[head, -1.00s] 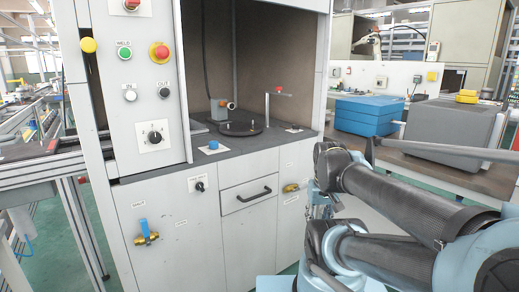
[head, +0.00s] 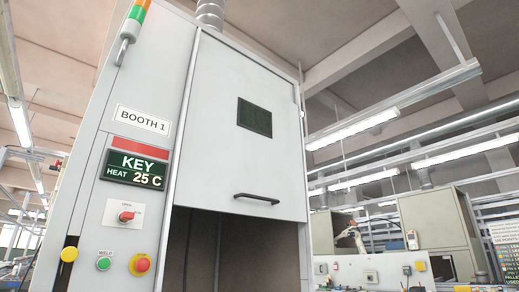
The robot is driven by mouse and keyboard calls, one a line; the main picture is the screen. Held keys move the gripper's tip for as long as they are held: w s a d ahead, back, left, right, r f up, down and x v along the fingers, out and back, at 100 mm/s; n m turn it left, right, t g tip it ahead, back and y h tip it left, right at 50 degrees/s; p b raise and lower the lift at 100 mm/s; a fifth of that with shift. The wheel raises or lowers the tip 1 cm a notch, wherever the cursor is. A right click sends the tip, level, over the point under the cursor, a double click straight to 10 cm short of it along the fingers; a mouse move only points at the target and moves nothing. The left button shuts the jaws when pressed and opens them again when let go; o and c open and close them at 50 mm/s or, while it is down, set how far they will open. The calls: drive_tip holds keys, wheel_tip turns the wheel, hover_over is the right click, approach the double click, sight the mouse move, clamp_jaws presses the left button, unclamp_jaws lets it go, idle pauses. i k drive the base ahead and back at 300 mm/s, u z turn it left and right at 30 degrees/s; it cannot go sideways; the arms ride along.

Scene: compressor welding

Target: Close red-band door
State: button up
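The booth (head: 190,60) fills the middle of the head view, with a "BOOTH 1" label (head: 143,123) on its left panel. A red band (head: 140,148) runs just above the dark display (head: 136,168), which reads "KEY HEAT 25 C". The booth's light grey door (head: 215,130) is raised, with a small dark window (head: 255,117) and a black bar handle (head: 257,199) near its lower edge. Below the door the booth opening (head: 235,245) is uncovered and dark. The work surface inside is out of frame. My gripper is not in view.
Another booth (head: 430,225) stands at the right.

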sight(241, 154)
drive_tip(key=u, duration=0.7)
drive_tip(key=k, duration=1.8)
drive_tip(key=z, duration=0.7)
drive_tip(key=i, duration=1)
drive_tip(key=u, duration=0.05)
